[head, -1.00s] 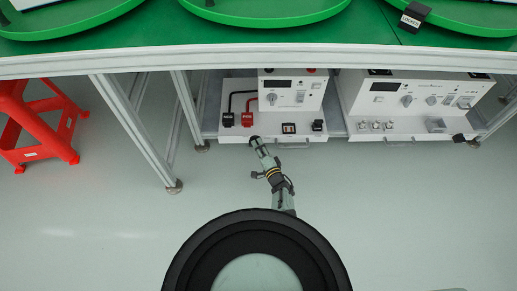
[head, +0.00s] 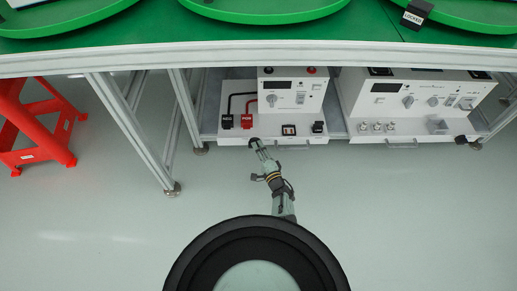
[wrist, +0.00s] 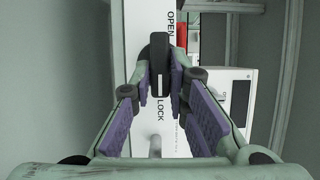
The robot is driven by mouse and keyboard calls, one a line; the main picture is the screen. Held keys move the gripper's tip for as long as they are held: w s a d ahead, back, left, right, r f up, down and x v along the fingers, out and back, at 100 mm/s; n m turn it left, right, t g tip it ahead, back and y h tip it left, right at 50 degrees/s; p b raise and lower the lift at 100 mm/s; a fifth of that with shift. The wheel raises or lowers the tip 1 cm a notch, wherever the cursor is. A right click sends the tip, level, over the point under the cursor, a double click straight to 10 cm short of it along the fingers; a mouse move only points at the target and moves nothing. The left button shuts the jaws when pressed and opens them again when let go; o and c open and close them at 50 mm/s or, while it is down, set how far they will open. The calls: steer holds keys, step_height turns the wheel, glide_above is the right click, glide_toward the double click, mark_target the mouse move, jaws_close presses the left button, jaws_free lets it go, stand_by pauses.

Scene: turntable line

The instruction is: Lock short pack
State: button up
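The white left unit (head: 300,100) stands on the shelf under the table. Its base has black NEG and red POS plugs (head: 247,122) on top. In the wrist view a black lever (wrist: 159,66) sits on a white face between the words OPEN and LOCK. The lever runs upright in that picture, along the line of the two words. My gripper (wrist: 161,82) has its purple-padded fingers on either side of the lever, very close to it. I cannot tell whether the pads touch it. In the head view my gripper (head: 255,142) is at the base's front face.
A second white unit (head: 415,100) stands to the right on the shelf. Table legs (head: 130,130) and a red stool (head: 38,125) are at the left. Green turntables (head: 265,8) and a LOCKED tag (head: 416,13) are above. The floor in front is clear.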

steer(key=o, duration=0.4)
